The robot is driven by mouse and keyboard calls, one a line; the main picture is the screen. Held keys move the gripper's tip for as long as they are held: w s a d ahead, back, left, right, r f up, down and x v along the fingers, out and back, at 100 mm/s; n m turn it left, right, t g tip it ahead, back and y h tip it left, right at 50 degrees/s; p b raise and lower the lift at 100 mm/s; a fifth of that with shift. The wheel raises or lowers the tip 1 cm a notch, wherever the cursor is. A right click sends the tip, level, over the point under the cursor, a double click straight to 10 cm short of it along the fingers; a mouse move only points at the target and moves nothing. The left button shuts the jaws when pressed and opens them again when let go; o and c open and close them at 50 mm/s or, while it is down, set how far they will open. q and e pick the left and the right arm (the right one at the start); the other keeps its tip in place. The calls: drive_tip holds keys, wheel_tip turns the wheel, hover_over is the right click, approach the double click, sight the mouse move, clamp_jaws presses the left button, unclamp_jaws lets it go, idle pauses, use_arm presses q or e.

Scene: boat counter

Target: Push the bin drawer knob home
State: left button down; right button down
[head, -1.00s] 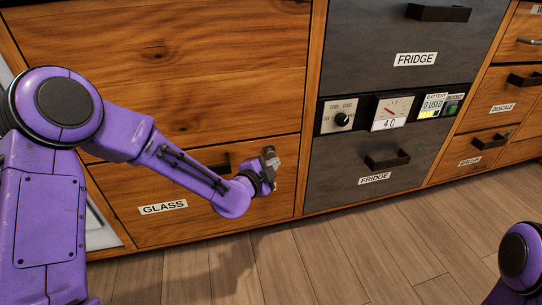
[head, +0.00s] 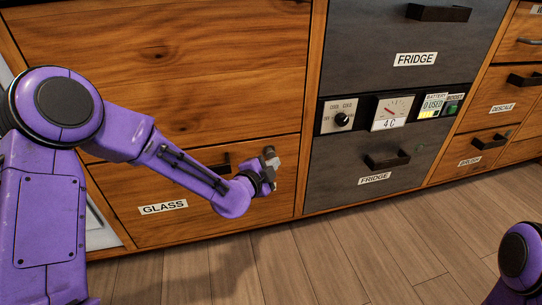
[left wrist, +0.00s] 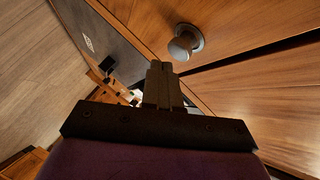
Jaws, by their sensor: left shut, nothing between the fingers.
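The bin drawer knob is a round grey metal knob (left wrist: 186,42) on the wooden front in the left wrist view. It stands out from the wood beside a dark seam. In the head view it shows just above my left gripper (head: 270,172), near the upper right corner of the wooden drawer labelled GLASS (head: 140,222). My left gripper is shut and empty. In the left wrist view its closed fingertips (left wrist: 160,68) lie just below the knob; I cannot tell whether they touch it. My right gripper is not in view.
A dark handle (head: 220,164) sits on the GLASS drawer, close to my left forearm. To the right are grey fridge drawers (head: 345,180) with a control panel (head: 343,116) between them, then small wooden drawers (head: 490,100). The plank floor (head: 350,250) is clear.

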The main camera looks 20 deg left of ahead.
sight(271, 155)
use_arm(q)
drive_tip(key=shift+w+a, duration=0.1)
idle(0.3)
drive_tip(key=shift+w+a, duration=0.15)
drive_tip(key=shift+w, duration=0.1)
drive_tip(key=shift+w+a+p, duration=0.35)
drive_tip(key=shift+w+a, duration=0.45)
drive_tip(key=shift+w, duration=0.35)
idle(1.4)
drive_tip(key=s+d, duration=0.2)
drive_tip(key=s, duration=0.1)
drive_tip(key=shift+p, duration=0.4)
idle(0.4)
